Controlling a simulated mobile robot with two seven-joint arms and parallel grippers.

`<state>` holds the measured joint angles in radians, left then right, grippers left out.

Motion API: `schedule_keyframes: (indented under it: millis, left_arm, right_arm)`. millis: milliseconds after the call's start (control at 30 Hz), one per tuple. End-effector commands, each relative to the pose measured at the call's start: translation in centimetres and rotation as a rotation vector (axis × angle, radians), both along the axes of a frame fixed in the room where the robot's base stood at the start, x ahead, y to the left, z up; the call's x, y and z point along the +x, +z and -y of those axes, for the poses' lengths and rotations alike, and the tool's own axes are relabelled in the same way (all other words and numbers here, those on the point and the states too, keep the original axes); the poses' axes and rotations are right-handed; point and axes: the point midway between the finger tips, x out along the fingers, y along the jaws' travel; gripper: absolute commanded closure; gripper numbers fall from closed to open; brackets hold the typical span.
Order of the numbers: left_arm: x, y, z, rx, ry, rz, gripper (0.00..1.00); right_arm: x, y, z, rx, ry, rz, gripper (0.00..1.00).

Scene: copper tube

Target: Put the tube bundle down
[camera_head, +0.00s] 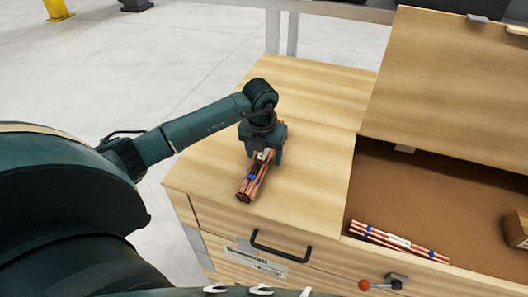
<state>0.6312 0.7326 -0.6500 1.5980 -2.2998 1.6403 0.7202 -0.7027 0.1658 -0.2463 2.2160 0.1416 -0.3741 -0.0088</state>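A copper tube bundle (252,184) with blue bands and a pale label is at the wooden worktop's (315,160) left part. Its near end points toward the front edge. My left gripper (263,158) is over the bundle's far end, pointing down, with its fingers on either side of it. The gripper appears closed around the bundle. I cannot tell whether the bundle touches the wood. A second copper tube bundle (398,243) with a pale label lies in the recessed brown compartment on the right. My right gripper is not in view.
The recessed compartment (440,185) has a raised wooden panel (450,85) behind it. A cardboard box (516,230) stands at the right edge. A black drawer handle (280,246) and a red-knobbed lever (382,284) are on the front. The worktop right of the gripper is clear.

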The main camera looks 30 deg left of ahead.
Motion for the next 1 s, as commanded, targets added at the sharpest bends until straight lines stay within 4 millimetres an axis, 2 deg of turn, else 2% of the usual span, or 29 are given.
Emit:
schedule_keyframes:
  millis: [233,367,800,1000]
  left_arm:
    - [0.0,0.2,0.0,0.000,0.000,0.000,0.38]
    - [0.0,1.2,0.0,0.001,0.000,0.003,0.38]
    - [-1.1,10.0,0.3,0.001,-0.001,0.004,0.38]
    - [-1.3,11.9,0.3,0.000,0.001,0.000,0.38]
  right_arm:
    - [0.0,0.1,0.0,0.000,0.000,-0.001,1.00]
    - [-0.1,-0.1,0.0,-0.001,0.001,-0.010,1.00]
    - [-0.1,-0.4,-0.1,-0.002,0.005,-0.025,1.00]
    - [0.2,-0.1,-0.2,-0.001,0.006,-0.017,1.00]
